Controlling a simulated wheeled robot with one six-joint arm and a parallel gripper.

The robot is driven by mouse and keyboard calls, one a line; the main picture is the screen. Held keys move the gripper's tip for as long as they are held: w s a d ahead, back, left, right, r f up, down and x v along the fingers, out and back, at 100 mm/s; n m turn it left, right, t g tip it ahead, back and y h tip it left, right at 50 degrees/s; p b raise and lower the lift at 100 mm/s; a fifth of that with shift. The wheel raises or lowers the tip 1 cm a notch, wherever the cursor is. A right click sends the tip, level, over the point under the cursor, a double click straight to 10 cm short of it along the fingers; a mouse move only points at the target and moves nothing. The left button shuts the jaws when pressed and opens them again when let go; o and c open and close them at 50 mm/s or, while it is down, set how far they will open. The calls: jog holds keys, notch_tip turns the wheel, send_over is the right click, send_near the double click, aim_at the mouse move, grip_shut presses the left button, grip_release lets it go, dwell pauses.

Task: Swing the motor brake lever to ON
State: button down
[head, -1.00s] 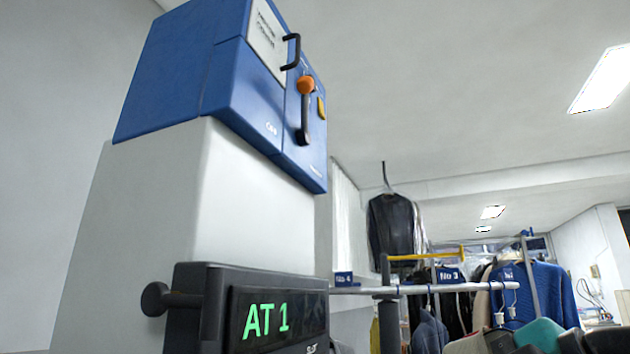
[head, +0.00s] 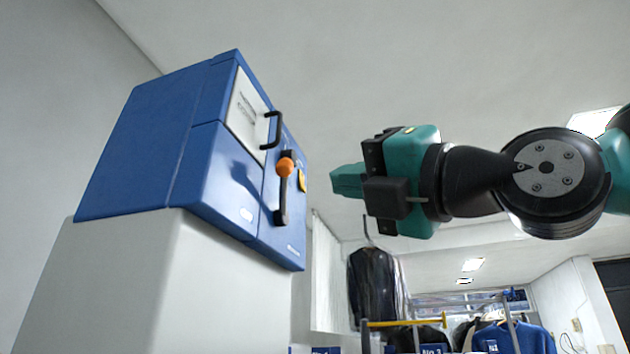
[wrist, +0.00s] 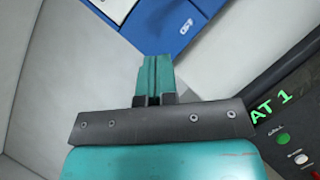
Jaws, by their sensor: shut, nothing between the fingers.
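The motor brake lever (head: 281,200) is a black arm with an orange knob (head: 285,167) at its upper end, on the front of a blue cabinet (head: 215,185). The knob end points up and the black arm hangs down from it. My gripper (head: 335,181) is teal, raised to the right of the lever and apart from it, its fingers pointing left at the cabinet. In the wrist view my gripper (wrist: 153,62) has its fingers together and empty, with part of the blue cabinet (wrist: 165,25) ahead. The lever is not in the wrist view.
A black bar handle (head: 272,130) sticks out above the knob, and a yellow part (head: 302,180) sits right of it. The cabinet stands on a grey-white column (head: 170,290). A display reading AT 1 (wrist: 272,105) is right in the wrist view. Hanging clothes (head: 375,285) are behind.

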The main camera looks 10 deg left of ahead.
aim_at(283, 167)
jog(key=w+d+r+p+x, duration=0.1)
jog(key=p+x, duration=0.8)
jog(key=x, duration=0.3)
jog(key=shift+w+r+p, duration=0.25)
jog(key=shift+r+p, duration=0.1)
jog(key=shift+r, duration=0.15)
jog(key=shift+d, duration=0.1)
jog(key=shift+r, duration=0.1)
jog(key=shift+w+r+m, duration=0.1)
jog(key=shift+r+m, duration=0.15)
jog(key=shift+m, duration=0.25)
